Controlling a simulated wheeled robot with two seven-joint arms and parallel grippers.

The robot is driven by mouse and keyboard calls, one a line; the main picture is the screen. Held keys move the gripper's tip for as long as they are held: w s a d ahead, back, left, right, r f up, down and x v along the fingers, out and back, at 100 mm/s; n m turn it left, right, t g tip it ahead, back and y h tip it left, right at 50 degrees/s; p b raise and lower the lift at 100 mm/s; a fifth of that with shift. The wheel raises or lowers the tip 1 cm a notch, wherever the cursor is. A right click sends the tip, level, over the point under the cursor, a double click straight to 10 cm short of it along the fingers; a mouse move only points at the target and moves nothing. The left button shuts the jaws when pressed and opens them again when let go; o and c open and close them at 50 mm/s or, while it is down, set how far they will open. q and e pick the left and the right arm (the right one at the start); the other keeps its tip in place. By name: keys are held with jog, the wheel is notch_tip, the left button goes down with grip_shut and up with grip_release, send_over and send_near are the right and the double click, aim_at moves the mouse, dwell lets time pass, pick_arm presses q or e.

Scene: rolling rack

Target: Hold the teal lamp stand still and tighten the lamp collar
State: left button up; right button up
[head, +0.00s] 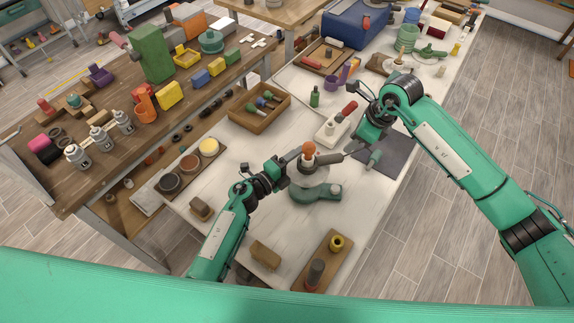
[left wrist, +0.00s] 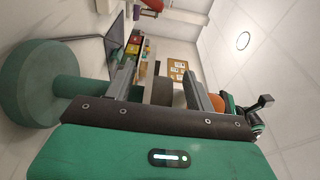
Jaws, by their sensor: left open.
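The teal lamp stand (head: 318,193) stands on the white bench, with a pale round part and an orange knob-like top (head: 308,150) above its base. In the left wrist view a teal disc and stem (left wrist: 38,84) show at the left, and an orange part (left wrist: 218,103) shows at the right behind a finger. My left gripper (head: 284,168) is open, close beside the stand's upper part. A grey-brown piece (left wrist: 165,92) shows between its fingers; contact cannot be told. My right gripper (head: 352,150) is to the right of the stand, near a dark grey piece. Its fingers are unclear. I cannot make out the collar for certain.
A wooden tray (head: 259,118) of small tools lies behind the stand. A white block with a red-handled part (head: 336,124) stands behind it. A dark mat (head: 397,153) lies right. A wooden board (head: 327,262) with a yellow ring is in front.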

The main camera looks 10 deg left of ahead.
pick_arm(q)
jog(key=shift+w+d, duration=0.1)
jog(key=shift+c, duration=0.4)
jog(key=shift+c, duration=1.2)
grip_shut()
